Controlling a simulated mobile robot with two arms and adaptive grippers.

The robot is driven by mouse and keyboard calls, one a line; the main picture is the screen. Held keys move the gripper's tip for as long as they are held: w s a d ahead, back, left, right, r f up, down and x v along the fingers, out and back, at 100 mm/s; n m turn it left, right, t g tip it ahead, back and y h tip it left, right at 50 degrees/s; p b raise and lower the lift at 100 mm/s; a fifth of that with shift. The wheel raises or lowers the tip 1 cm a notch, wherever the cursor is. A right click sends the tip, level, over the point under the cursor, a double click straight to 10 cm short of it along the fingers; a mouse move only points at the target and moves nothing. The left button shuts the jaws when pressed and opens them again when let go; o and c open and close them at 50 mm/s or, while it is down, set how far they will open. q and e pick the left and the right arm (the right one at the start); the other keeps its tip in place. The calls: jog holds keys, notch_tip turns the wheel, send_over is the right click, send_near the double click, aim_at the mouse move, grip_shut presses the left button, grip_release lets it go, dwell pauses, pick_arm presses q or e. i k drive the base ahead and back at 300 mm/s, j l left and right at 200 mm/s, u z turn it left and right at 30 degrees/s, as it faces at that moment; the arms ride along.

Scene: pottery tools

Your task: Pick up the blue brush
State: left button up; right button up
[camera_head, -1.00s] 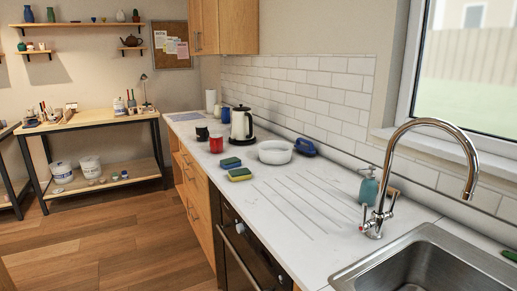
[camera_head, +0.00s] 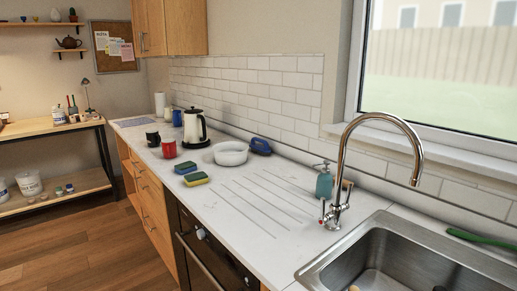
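A blue object (camera_head: 260,146) with a raised handle-like top, which looks like the blue brush, lies on the white counter (camera_head: 232,216). It is close to the tiled wall, just right of a white bowl (camera_head: 230,153). Its finer shape is too small to tell. Neither of my grippers is in the camera_head view.
Two sponges, one blue and green (camera_head: 185,168) and one yellow and green (camera_head: 195,179), lie near the counter's front edge. A kettle (camera_head: 195,128), red cup (camera_head: 169,148), soap bottle (camera_head: 324,184), tap (camera_head: 343,170) and sink (camera_head: 405,245) stand along the counter. Grooved counter is clear.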

aim_at(264, 150)
jog(key=i+j, duration=0.1)
jog(key=j, duration=0.3)
jog(key=i+j, duration=0.15)
jog(key=j, duration=0.2)
jog(key=i+j, duration=0.1)
jog(key=j, duration=0.3)
jog(key=i+j, duration=0.15)
jog(key=j, duration=0.2)
jog(key=i+j, duration=0.1)
jog(key=j, duration=0.3)
jog(key=i+j, duration=0.15)
jog(key=j, duration=0.25)
